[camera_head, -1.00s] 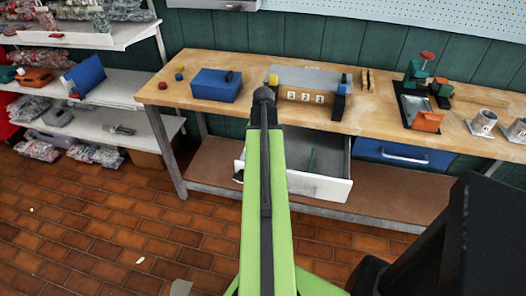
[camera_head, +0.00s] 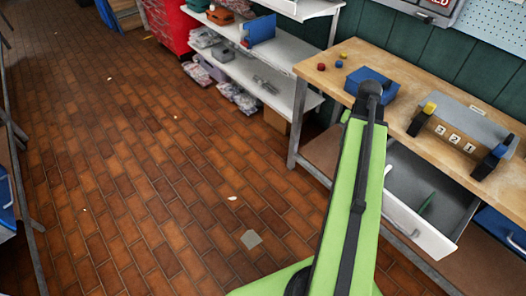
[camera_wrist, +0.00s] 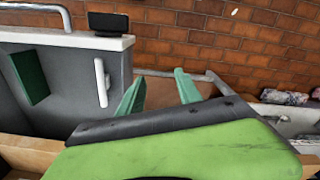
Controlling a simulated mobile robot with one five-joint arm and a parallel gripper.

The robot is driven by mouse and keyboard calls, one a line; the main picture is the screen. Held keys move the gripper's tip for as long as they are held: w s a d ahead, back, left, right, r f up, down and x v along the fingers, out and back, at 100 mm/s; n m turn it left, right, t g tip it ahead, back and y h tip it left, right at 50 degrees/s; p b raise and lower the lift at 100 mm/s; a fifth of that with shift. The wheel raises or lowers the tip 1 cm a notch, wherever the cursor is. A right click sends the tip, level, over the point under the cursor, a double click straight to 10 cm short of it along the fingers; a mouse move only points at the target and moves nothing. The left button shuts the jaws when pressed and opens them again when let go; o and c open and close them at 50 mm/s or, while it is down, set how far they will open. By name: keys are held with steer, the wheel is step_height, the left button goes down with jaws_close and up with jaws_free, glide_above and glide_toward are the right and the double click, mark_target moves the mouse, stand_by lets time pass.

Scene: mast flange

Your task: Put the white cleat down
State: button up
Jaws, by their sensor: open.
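A small white bar that looks like the white cleat (camera_wrist: 102,82) shows in the wrist view, inside the open drawer (camera_head: 418,229) near its grey side. I cannot tell whether it lies flat or leans there. My gripper (camera_wrist: 160,88) has two green fingers, spread apart with nothing between them. They are to the right of the white bar and do not touch it.
A green piece (camera_wrist: 28,77) is in the drawer. A black piece (camera_wrist: 108,22) sits on the drawer's front edge. The wooden bench (camera_head: 335,80) carries a blue box (camera_head: 374,84) and a grey numbered fixture (camera_head: 457,131). Shelves (camera_head: 280,68) stand left of it. The brick floor is largely clear.

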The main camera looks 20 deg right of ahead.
steer(key=w+a+n, duration=0.3)
steer(key=a, duration=1)
steer(key=w+a+n, duration=0.3)
steer(key=a+n, duration=0.1)
steer(key=a, duration=0.9)
steer(key=w+a+n, duration=0.3)
steer(key=w+a, duration=0.1)
steer(key=a, duration=0.9)
steer(key=shift+a+r+n, duration=0.15)
steer(key=shift+r+n, duration=0.05)
steer(key=shift+n, duration=0.1)
steer(key=shift+w, duration=0.1)
steer(key=shift+c, duration=0.5)
